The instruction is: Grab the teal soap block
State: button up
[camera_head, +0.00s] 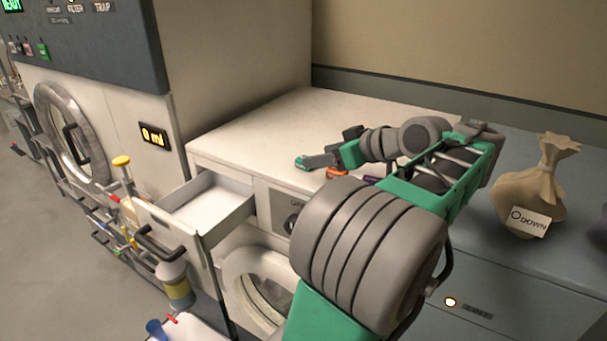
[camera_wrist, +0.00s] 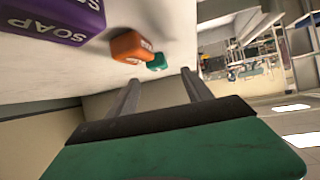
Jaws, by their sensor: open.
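The teal soap block (camera_head: 301,162) lies on the white top of the washer near its front edge. In the wrist view the small teal block (camera_wrist: 156,62) shows just beyond my open fingertips, roughly centred between them. My gripper (camera_head: 322,159) is open and empty, low over the counter, right of the block in the head view; its two dark fingers (camera_wrist: 160,76) show in the wrist view. I cannot tell the exact gap to the block. The fingers partly blend with it in the head view.
An orange block (camera_wrist: 132,46) and a purple soap block (camera_wrist: 60,18) lie in line with the teal one. An open white drawer (camera_head: 207,205) juts out at the left front. A tied sack (camera_head: 535,190) stands on the blue-grey cabinet. The white top (camera_head: 300,112) behind is clear.

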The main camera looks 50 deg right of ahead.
jog(key=shift+w+f+b, duration=0.25)
jog(key=shift+f+b, duration=0.25)
jog(key=shift+b, duration=0.1)
jog(key=b+x, duration=0.1)
jog(key=x, duration=0.3)
jog(key=shift+w+d+r, duration=0.1)
jog(key=shift+w+d, duration=0.1)
jog(key=shift+w, duration=0.05)
jog(key=shift+s, duration=0.1)
jog(key=shift+c, duration=0.5)
grip_shut()
